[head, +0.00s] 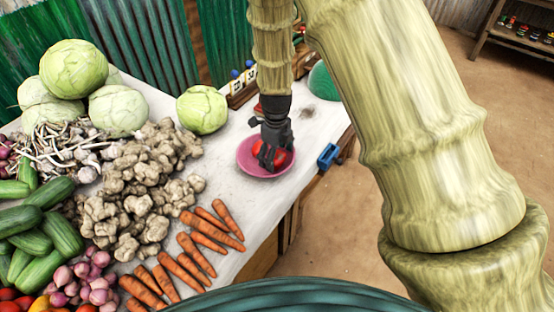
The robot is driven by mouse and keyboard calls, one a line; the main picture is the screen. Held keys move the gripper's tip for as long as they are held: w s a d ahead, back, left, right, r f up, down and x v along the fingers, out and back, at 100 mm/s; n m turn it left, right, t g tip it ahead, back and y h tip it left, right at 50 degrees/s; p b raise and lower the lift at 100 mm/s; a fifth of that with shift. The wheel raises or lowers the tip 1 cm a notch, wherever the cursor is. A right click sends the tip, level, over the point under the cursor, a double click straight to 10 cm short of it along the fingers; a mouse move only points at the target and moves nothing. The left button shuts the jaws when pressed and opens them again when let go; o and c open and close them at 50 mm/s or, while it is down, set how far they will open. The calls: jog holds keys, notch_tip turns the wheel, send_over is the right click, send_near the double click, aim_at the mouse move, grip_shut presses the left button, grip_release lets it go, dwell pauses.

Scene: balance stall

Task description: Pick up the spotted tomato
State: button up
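A red tomato (284,157) sits in a pink plate (245,166) near the right end of the stall table. My gripper (270,161) points down over the plate. Its dark fingers are at the tomato and cover much of it. Red shows on both sides of the fingers. I cannot tell whether the fingers are closed on it or only beside it, and spots are too small to make out. Other red tomatoes (8,294) lie at the lower left corner, partly cut off by the frame.
A blue object (328,157) is at the table's right edge. A green dome (323,82) stands behind.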

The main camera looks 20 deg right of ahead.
jog(key=c, duration=0.7)
jog(key=shift+c, duration=0.2)
